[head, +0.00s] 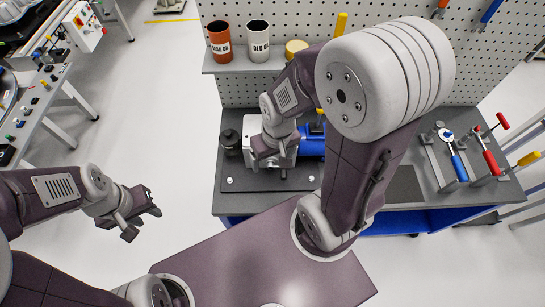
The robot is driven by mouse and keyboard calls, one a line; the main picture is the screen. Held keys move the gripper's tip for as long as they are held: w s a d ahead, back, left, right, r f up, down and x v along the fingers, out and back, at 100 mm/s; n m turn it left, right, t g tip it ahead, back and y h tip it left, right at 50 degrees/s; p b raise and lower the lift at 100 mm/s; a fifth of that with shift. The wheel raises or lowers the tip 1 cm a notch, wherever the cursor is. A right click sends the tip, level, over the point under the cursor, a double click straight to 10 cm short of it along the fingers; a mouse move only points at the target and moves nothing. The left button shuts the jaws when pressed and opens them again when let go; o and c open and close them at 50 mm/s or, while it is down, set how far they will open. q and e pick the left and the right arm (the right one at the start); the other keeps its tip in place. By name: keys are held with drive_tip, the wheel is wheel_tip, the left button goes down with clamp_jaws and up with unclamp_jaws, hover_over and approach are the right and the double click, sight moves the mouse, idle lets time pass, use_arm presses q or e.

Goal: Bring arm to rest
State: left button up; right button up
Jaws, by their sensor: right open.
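My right arm rises from my base, bends at a large pale elbow joint, and reaches down to the workbench (395,220). My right gripper (275,150) is open, directly over or at a silver metal housing (249,130), which it partly hides. I cannot tell whether the fingers touch it. A blue cylindrical part (312,145) is beside the housing on the right, partly hidden by my arm. My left gripper (140,220) is open and empty over the bare floor at left, clear of the bench.
A dark plate (240,181) lies under the housing, with a black round part (231,141) on it. An orange cup (220,40) and a white cup (258,40) stand on the shelf. Hand tools (490,160) sit in a rack at right.

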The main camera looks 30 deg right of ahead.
wheel_tip(320, 180, down, 9)
drive_tip(key=b, duration=0.9)
drive_tip(key=shift+r, duration=0.1)
